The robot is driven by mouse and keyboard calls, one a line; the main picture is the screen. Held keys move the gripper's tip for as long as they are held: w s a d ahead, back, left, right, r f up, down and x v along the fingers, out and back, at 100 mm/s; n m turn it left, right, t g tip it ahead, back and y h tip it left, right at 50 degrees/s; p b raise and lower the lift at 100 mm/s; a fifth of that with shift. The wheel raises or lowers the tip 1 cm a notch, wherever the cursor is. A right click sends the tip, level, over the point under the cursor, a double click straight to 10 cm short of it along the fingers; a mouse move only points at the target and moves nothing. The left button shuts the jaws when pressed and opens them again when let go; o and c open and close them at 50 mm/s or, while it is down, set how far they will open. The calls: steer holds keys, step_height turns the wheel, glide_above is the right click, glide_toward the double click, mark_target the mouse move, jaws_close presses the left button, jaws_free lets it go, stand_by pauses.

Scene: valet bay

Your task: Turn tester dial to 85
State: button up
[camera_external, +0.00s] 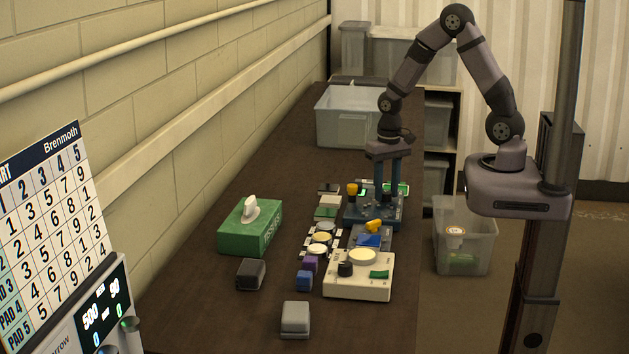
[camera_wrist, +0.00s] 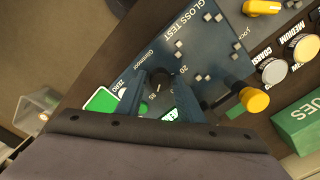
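The blue gloss tester (camera_wrist: 178,40) sits on the dark bench, and it also shows in the external view (camera_external: 365,216) under my gripper. Its small dark dial (camera_wrist: 159,80) is on the panel, with a "20" mark on one side and "85" and "ZERO" marks near it. The dial's pointer is too small to read. My gripper (camera_wrist: 160,84) points down at the panel, with one finger on each side of the dial. The fingers stand apart and I see no clear contact with the dial. In the external view my gripper (camera_external: 388,192) is low over the tester's far part.
A cream device (camera_external: 358,276) sits nearer the camera, and a grey bin (camera_external: 345,127) stands farther back.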

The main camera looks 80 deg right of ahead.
mark_target(386, 192)
steer(key=c, duration=0.6)
steer(key=shift+n, duration=0.6)
steer(key=shift+c, duration=0.2)
steer(key=o, duration=1)
steer(key=shift+o, duration=0.2)
steer(key=shift+r, duration=0.15)
steer(key=shift+r+b, duration=0.75)
steer(key=shift+r, duration=2.85)
